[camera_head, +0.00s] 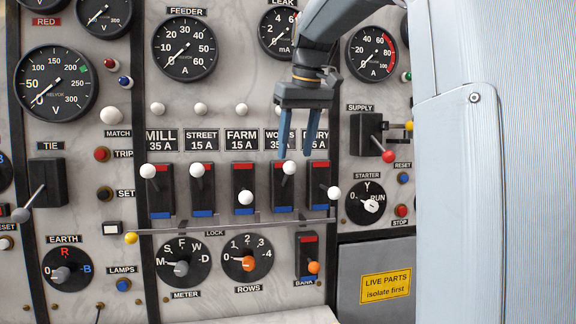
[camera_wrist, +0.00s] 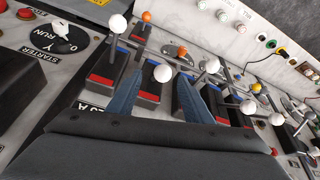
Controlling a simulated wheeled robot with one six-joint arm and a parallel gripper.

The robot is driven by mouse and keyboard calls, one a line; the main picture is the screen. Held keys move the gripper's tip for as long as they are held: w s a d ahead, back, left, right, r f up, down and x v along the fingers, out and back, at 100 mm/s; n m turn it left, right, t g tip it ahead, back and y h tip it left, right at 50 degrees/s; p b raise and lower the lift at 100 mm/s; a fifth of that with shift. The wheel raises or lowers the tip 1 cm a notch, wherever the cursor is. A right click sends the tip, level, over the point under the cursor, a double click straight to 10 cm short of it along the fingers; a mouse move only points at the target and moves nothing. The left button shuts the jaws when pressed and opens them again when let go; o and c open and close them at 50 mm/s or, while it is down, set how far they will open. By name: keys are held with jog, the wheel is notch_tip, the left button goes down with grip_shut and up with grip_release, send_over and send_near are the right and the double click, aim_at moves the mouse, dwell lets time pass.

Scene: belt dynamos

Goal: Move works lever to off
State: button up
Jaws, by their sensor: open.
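The works lever is the fourth switch in the row, a dark block with red top and blue bottom ends. Its white knob (camera_head: 289,167) is raised toward the red end. The WORKS label (camera_head: 280,141) is partly hidden by my gripper. My gripper (camera_head: 297,155) is open and empty, its blue fingers pointing down just above the works knob, the left finger nearly in line with it. In the wrist view, the works knob (camera_wrist: 162,73) shows between my fingers (camera_wrist: 155,88), nearer the camera's left finger; I cannot tell whether they touch.
The dairy knob (camera_head: 333,193) stands close on the right and the farm knob (camera_head: 246,197) on the left, lower. A grey lock rail (camera_head: 225,222) with a yellow knob (camera_head: 131,238) runs across below. A red-knobbed supply lever (camera_head: 388,156) is farther right.

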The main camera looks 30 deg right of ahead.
aim_at(292, 162)
jog(key=x, duration=0.4)
jog(key=p+x, duration=0.1)
jog(key=x, duration=0.1)
jog(key=shift+a+f, duration=0.3)
jog(key=shift+d, duration=0.1)
grip_shut()
